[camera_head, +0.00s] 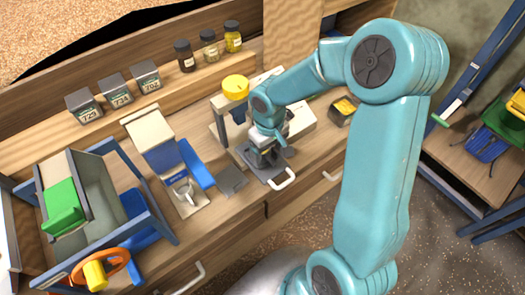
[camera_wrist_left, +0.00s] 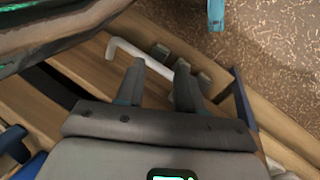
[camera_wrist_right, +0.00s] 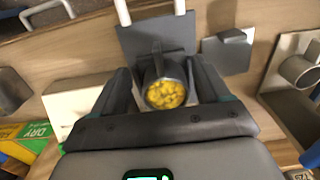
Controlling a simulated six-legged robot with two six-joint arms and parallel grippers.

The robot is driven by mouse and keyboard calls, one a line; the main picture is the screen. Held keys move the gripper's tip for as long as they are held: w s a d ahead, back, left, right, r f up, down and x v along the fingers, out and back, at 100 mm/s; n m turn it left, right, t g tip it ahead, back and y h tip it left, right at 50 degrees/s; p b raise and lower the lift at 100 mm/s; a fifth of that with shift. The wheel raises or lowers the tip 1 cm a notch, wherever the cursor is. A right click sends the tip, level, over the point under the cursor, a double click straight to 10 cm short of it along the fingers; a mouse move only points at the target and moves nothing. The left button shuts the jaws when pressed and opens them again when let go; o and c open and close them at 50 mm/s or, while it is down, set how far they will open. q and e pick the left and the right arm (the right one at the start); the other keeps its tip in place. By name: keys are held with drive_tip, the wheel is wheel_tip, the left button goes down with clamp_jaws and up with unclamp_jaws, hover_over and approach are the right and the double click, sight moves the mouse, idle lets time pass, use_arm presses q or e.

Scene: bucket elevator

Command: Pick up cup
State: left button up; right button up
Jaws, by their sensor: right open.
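A grey cup (camera_wrist_right: 151,72) holding yellow pieces stands on a dark grey plate (camera_wrist_right: 178,34) in the right wrist view. My right gripper (camera_wrist_right: 163,78) is open, with one finger on each side of this cup. I cannot tell whether the fingers touch it. In the head view my right gripper (camera_head: 263,152) is low over the workbench and mostly hides the cup. A second, light metal cup (camera_head: 184,190) stands at the blue and white dispenser; it also shows in the right wrist view (camera_wrist_right: 300,70). My left gripper (camera_wrist_left: 158,88) is open and empty in the left wrist view.
A yellow-topped device (camera_head: 235,88) stands just behind the right gripper. The blue and white dispenser (camera_head: 160,145) is to the left, beside a blue frame with a green block (camera_head: 62,207). Several jars and tins line the back shelf (camera_head: 190,80).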

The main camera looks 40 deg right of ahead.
drive_tip(key=shift+w+f, duration=0.2)
drive_tip(key=shift+f, duration=0.8)
drive_tip(key=shift+s+r, duration=0.1)
drive_tip(key=shift+s, duration=0.05)
drive_tip(key=shift+c, duration=0.9)
clamp_jaws()
